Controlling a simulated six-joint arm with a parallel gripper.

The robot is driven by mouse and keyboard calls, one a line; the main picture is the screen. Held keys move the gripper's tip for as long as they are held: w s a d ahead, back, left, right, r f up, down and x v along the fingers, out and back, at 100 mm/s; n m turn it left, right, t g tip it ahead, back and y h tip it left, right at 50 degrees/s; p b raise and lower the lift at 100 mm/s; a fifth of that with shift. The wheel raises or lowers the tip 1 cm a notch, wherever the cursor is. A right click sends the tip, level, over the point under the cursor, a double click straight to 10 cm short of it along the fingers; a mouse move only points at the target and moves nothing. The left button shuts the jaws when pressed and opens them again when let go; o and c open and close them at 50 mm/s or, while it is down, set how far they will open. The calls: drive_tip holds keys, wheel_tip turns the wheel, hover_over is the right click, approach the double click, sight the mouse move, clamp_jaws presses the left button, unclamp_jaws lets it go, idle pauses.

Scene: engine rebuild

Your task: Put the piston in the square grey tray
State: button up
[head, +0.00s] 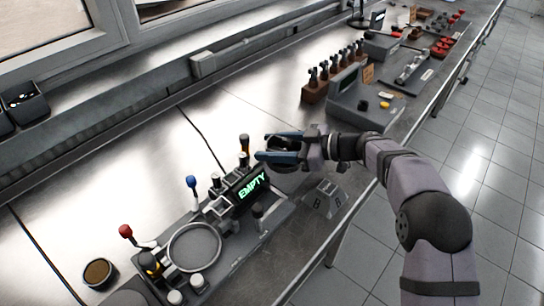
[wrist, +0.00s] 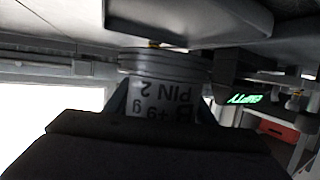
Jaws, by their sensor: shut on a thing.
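The piston (wrist: 164,65) is a grey metal cylinder with ring grooves, seen in the wrist view. Its label reads upside down "B +9 g PIN 2". My gripper (wrist: 162,110) is shut on it, with a finger on each side. In the head view my gripper (head: 280,150) is above the bench, close to the lit "EMPTY" display, and the piston is hard to make out there. Grey boxes and trays stand farther along the bench, including one with small yellow pieces (head: 372,105). I cannot tell for certain which is the square grey tray.
A fixture with a round grey plate (head: 194,247), a red-knobbed lever (head: 126,231) and a blue-knobbed lever (head: 191,182) stands left of my gripper. A "B"-marked grey stand (head: 325,198) is just below right. A brown rack (head: 316,92) stands behind. Bare bench lies upper left.

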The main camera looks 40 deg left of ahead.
drive_tip(key=shift+f, duration=1.9)
